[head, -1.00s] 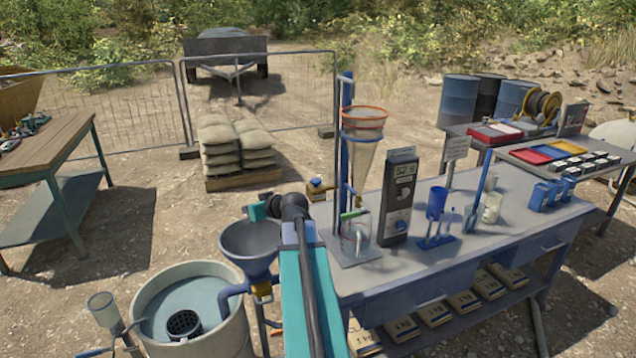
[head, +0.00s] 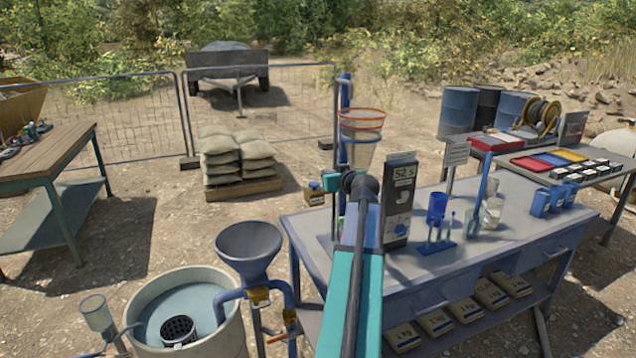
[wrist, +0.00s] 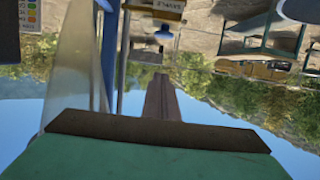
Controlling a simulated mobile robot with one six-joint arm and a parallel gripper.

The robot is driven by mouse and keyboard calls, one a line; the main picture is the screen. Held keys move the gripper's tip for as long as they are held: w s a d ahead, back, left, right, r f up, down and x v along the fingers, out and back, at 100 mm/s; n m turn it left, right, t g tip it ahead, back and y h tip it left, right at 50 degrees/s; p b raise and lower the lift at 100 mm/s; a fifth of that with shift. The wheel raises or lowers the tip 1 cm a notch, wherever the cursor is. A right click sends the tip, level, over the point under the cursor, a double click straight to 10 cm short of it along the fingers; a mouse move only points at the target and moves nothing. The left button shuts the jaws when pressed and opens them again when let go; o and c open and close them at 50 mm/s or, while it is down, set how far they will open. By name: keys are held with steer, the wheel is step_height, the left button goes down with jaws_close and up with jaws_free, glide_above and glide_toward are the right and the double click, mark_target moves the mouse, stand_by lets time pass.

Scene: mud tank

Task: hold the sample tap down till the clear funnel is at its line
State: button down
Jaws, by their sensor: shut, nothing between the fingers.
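The clear funnel (head: 358,155) stands on a blue post at the bench's left end, with an orange rim and orange ring; grey-brown content shows inside. My arm hides its lower part and what is under it. In the upside-down wrist view, a sloping clear wall (wrist: 72,70), seemingly the funnel, is at left.
A dark meter (head: 400,200) reading about 52 stands right of the funnel on the bench (head: 405,262). Blue tubes (head: 436,230) stand further right. A grey hopper (head: 248,245) and a round tank (head: 150,300) are at lower left.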

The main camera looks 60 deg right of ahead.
steer(key=shift+w+d, duration=0.1)
steer(key=shift+d, duration=0.1)
steer(key=p, duration=0.4)
glide_above(314, 184)
steer(key=s, duration=0.2)
steer(key=shift+a+f, duration=0.15)
steer(key=shift+f, duration=0.4)
steer(key=shift+a+f, duration=0.15)
steer(key=shift+f, duration=0.4)
steer(key=shift+w+d+f, duration=0.15)
steer(key=shift+w+f, duration=0.05)
steer(key=shift+w, duration=0.1)
steer(key=shift+s+f+p, duration=0.15)
steer(key=shift+f+p, duration=0.85)
steer(key=shift+f, duration=0.95)
steer(key=shift+f, duration=0.15)
